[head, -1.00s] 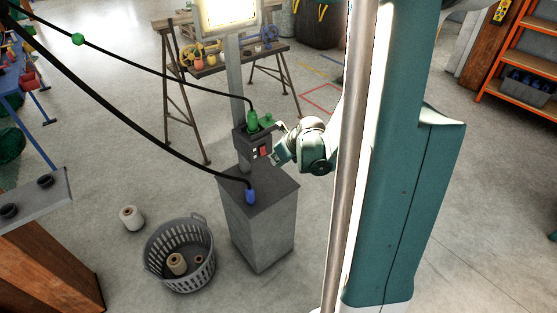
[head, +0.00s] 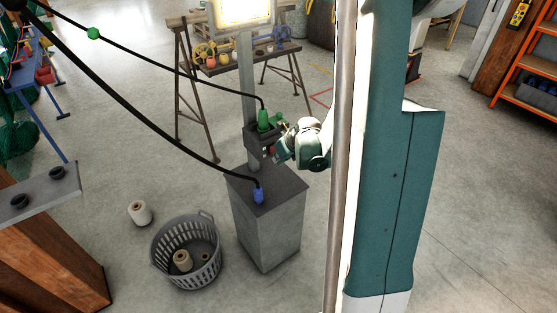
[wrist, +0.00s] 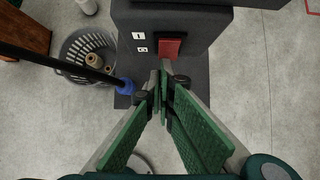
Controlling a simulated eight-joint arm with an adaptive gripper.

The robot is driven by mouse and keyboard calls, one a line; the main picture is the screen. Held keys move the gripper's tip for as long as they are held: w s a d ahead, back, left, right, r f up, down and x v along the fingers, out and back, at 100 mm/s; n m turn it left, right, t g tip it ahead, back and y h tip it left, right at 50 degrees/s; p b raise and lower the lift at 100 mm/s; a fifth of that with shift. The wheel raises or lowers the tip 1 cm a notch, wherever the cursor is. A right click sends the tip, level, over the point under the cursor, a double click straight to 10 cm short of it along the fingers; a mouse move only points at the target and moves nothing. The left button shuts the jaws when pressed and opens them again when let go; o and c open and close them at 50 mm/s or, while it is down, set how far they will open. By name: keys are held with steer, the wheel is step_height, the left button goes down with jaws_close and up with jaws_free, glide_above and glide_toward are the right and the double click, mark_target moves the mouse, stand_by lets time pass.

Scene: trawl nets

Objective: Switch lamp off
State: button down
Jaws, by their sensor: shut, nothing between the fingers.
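The lamp (head: 240,12) is a bright panel on a grey post at the top of the head view, and it is lit. A dark switch box (head: 254,146) sits on the post, with a red switch (wrist: 169,48) and two white-marked labels on its face in the wrist view. In the head view my gripper (head: 279,157) is at the switch box and mostly hides the red switch. In the wrist view my gripper (wrist: 162,88) is shut and empty, its tips just below the red switch. I cannot tell whether they touch it.
A green plug (head: 265,121) with a black cable is on top of the switch box. A blue plug (head: 258,195) with a thicker cable stands on the grey pedestal (head: 268,235). A grey basket (head: 170,268) with spools is left of it. Open floor lies around.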

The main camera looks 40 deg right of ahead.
steer(key=shift+f, duration=0.1)
steer(key=shift+w+t+b, duration=0.25)
steer(key=shift+t+b, duration=0.15)
steer(key=shift+b, duration=0.2)
steer(key=shift+r+p, duration=0.4)
steer(key=shift+r, duration=0.35)
steer(key=shift+s, duration=0.15)
stand_by(0.3)
